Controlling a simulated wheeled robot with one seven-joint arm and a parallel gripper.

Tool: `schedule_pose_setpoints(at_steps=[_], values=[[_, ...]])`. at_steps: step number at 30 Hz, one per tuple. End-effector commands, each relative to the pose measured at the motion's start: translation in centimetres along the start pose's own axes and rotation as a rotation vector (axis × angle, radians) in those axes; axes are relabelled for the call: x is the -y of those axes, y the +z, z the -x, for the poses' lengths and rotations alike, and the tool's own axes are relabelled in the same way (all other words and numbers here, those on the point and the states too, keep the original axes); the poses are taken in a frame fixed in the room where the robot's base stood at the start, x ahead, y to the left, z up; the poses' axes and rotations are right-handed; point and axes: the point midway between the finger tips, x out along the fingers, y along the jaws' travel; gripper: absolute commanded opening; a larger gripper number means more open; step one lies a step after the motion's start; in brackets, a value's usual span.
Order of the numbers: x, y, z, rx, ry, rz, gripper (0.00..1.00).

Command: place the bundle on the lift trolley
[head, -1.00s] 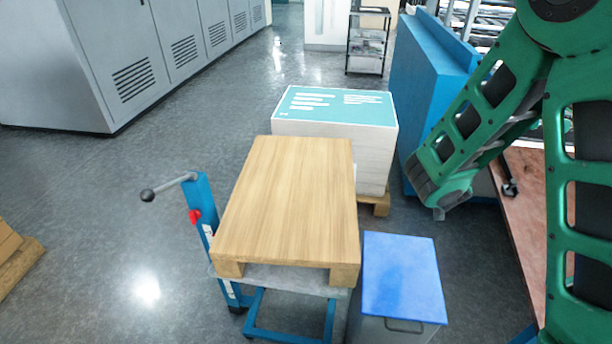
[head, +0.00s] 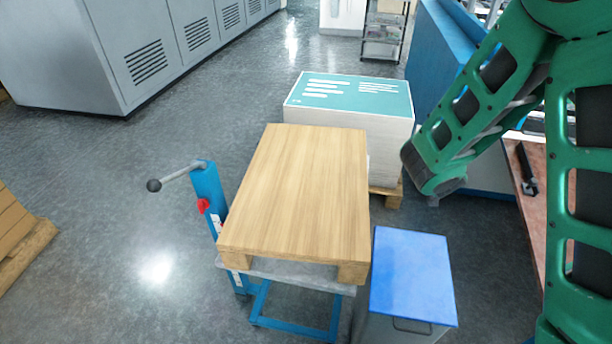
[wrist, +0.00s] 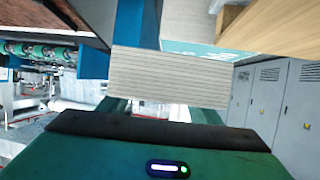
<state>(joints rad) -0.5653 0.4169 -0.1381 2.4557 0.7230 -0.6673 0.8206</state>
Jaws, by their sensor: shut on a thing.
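The lift trolley (head: 290,273) stands in the head view's lower middle, with a blue frame, a grey top and a lever handle at its left. A wooden pallet (head: 300,190) lies on its top, with nothing on it. In the wrist view, my gripper (wrist: 150,108) is shut on the bundle (wrist: 168,77), a pale grey stack of thin sheets seen edge-on. The fingertips are largely hidden by the bundle. In the head view I cannot make out the bundle or the fingers; my green arm is at the right, to the right of the trolley.
A tall sheet stack with a teal top (head: 350,94) stands just behind the trolley. A blue-lidded bin (head: 411,275) is close at its right. A blue machine (head: 432,55) and a reddish-brown table (head: 528,190) are at the right. Floor is open left of the trolley.

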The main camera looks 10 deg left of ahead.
Motion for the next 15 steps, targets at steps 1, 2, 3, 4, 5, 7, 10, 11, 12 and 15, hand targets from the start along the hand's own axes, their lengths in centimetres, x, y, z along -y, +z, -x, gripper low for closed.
schedule_pose_setpoints(at_steps=[1, 2, 3, 4, 5, 7, 10, 11, 12, 15], values=[[3.0, 0.4, 0.6, 0.000, -0.049, 0.020, 0.26], [4.5, 0.7, 1.0, 0.000, -0.077, 0.032, 0.26], [6.7, 1.1, 1.6, 0.000, -0.113, 0.049, 0.26], [8.2, 1.4, 2.1, 0.000, -0.139, 0.061, 0.26], [9.8, 1.7, 2.7, 0.000, -0.167, 0.072, 0.26], [13.4, 2.5, 4.1, 0.000, -0.231, 0.099, 0.26], [18.4, 3.8, 6.5, -0.001, -0.320, 0.135, 0.26], [19.8, 4.2, 7.3, -0.001, -0.348, 0.147, 0.26], [21.7, 4.8, 8.5, -0.001, -0.384, 0.162, 0.26], [26.0, 6.5, 11.5, -0.001, -0.472, 0.200, 0.26]])
